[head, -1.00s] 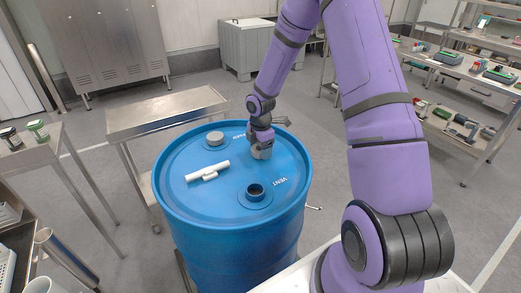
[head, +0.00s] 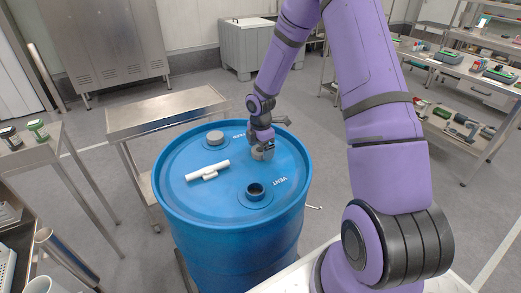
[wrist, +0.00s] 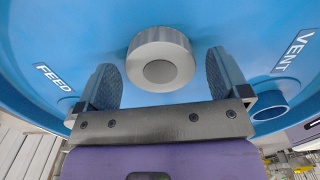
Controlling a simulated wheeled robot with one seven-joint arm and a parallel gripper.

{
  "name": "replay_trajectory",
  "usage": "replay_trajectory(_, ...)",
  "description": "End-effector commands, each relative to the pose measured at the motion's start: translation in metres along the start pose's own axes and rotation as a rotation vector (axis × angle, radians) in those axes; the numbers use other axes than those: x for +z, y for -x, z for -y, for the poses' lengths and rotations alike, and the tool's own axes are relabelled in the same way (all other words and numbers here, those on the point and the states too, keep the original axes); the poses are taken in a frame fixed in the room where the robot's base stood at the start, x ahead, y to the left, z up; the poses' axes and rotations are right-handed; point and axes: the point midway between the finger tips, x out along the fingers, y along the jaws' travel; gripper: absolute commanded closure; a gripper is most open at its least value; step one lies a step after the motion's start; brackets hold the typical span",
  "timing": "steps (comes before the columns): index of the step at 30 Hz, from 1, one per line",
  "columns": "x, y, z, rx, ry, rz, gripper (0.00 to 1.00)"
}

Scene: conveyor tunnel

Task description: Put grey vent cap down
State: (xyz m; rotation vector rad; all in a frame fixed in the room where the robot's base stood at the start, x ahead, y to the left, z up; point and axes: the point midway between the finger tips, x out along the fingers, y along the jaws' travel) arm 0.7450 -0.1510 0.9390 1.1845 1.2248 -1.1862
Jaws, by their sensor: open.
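The grey vent cap (wrist: 160,58) is a round ribbed cap lying on the blue drum lid (wrist: 60,25). In the wrist view it sits between the two fingers of my gripper (wrist: 162,72), with clear gaps on both sides. In the head view my gripper (head: 263,152) is low over the right rear part of the lid and mostly hides the cap. My gripper is open. The open vent hole (head: 255,190) is at the front of the lid, beside the VENT label; it also shows in the wrist view (wrist: 270,108).
A second grey cap (head: 215,138) sits at the lid's rear left near a partly hidden label. A metal table (head: 170,112) stands behind the drum. The lid between tool and vent hole is clear.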

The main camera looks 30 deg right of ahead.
Motion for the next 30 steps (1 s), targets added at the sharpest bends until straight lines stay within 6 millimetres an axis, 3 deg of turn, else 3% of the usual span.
replay_trajectory(12, 0.001, 0.08, 0.0, 0.005, -0.002, 0.001, 0.06)
replay_trajectory(23, -0.001, 0.117, 0.001, 0.003, -0.01, 0.005, 0.06)
replay_trajectory(26, -0.004, 0.133, 0.006, 0.014, -0.052, 0.024, 0.06)
replay_trajectory(30, -0.013, 0.172, 0.024, 0.046, -0.182, 0.067, 0.06)
